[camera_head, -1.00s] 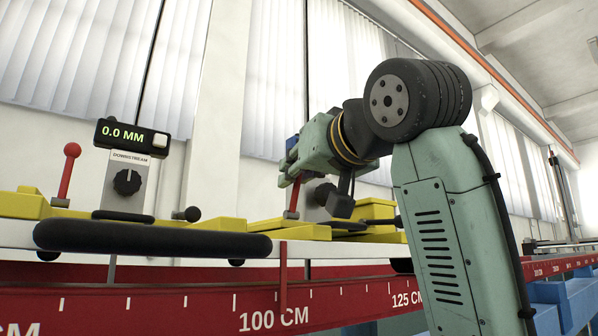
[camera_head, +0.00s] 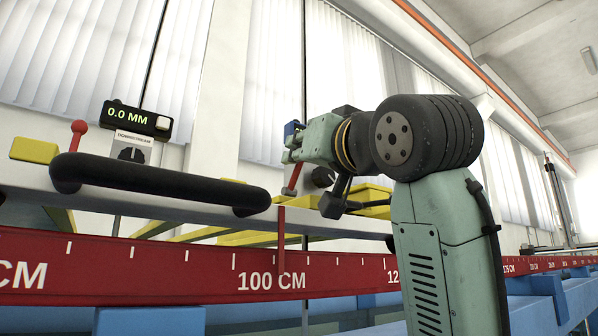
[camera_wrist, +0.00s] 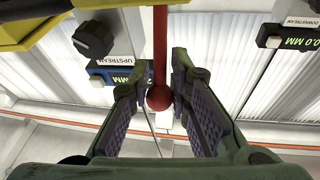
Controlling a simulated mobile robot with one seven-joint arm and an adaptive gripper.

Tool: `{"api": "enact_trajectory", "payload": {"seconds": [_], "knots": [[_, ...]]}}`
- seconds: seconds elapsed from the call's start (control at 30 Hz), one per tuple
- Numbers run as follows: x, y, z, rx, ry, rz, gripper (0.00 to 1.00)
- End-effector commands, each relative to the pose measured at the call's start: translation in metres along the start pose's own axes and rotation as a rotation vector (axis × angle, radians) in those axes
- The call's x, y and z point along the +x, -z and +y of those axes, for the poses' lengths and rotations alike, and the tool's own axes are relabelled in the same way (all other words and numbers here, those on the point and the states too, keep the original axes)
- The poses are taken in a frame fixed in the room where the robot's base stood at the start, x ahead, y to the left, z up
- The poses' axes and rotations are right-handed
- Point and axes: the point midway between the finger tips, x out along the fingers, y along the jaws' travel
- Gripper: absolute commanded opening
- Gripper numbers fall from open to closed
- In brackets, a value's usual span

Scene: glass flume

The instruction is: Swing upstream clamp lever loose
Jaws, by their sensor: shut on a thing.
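The upstream clamp lever is a red rod with a round red knob; in the wrist view the knob (camera_wrist: 159,97) sits between the two fingers of my gripper (camera_wrist: 157,92). The rod runs up from the knob towards the yellow frame. In the head view my gripper (camera_head: 293,146) is at the top of the red lever (camera_head: 292,181), and the knob is hidden by it. The lever leans, its top to the right. My gripper is shut on it. The upstream dial (camera_wrist: 94,39) and its blue-cased display (camera_wrist: 122,80) are left of the lever in the wrist view.
The downstream lever (camera_head: 78,135), display (camera_head: 137,119) and dial (camera_head: 131,154) stand at the left. A black handle bar (camera_head: 160,184) crosses the front of the carriage. The red centimetre rail (camera_head: 150,270) runs below. Yellow frame parts (camera_head: 370,198) lie close to my gripper.

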Motion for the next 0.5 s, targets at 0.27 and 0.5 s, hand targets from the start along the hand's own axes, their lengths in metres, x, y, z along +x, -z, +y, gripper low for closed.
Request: {"api": "enact_trajectory", "payload": {"seconds": [0.27,0.5], "knots": [[-0.015,-0.013,0.003,0.044,0.016,0.224,0.0],[-0.019,-0.017,0.005,0.073,0.023,0.368,0.0]]}}
